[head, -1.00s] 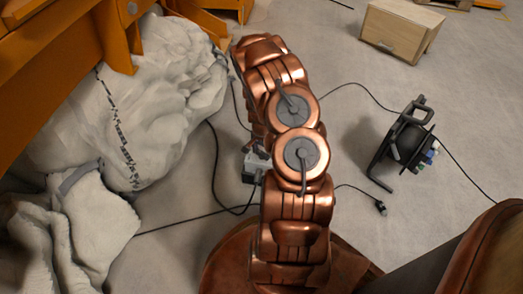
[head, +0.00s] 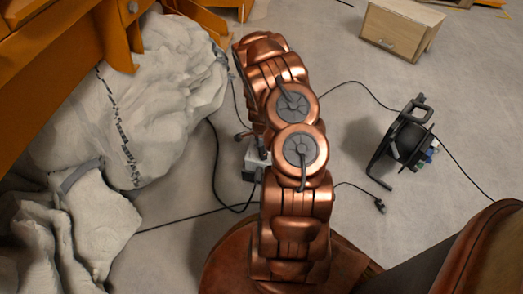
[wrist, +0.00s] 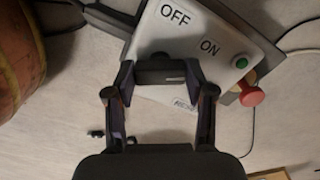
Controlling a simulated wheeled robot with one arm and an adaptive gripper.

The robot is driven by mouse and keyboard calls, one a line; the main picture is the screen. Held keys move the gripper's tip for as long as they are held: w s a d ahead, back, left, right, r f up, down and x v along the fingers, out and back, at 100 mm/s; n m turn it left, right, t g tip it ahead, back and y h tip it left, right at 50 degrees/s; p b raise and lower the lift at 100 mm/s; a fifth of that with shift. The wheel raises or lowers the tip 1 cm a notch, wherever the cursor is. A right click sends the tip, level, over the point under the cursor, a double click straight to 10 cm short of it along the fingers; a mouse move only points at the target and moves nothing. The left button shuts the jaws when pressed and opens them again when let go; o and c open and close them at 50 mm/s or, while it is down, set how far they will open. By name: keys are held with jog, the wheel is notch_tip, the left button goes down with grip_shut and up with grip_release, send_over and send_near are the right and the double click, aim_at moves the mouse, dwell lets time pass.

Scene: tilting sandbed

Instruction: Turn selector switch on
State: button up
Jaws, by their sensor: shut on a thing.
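The control box (wrist: 205,28) has a pale face marked OFF and ON, with a green button (wrist: 241,62) and a red mushroom button (wrist: 251,96). It looks tilted in the wrist view. The dark selector switch (wrist: 158,62) sits below the OFF label. My gripper (wrist: 160,76) is shut on the selector switch, one finger on each side. The switch's exact pointing direction is hard to read. In the head view the box (head: 251,162) shows small beside my copper arm, which hides part of it.
A black cable reel (head: 405,145) stands on the floor at right, with cables running across the floor. A wooden cabinet (head: 400,28) is at the back right. White bulk bags (head: 160,100) and an orange frame (head: 45,45) fill the left.

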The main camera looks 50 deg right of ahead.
jog(key=shift+s+d, duration=0.1)
jog(key=shift+s, duration=0.05)
jog(key=o, duration=1.2)
jog(key=shift+c, duration=0.2)
notch_tip(320, 180, up, 12)
dwell(0.7)
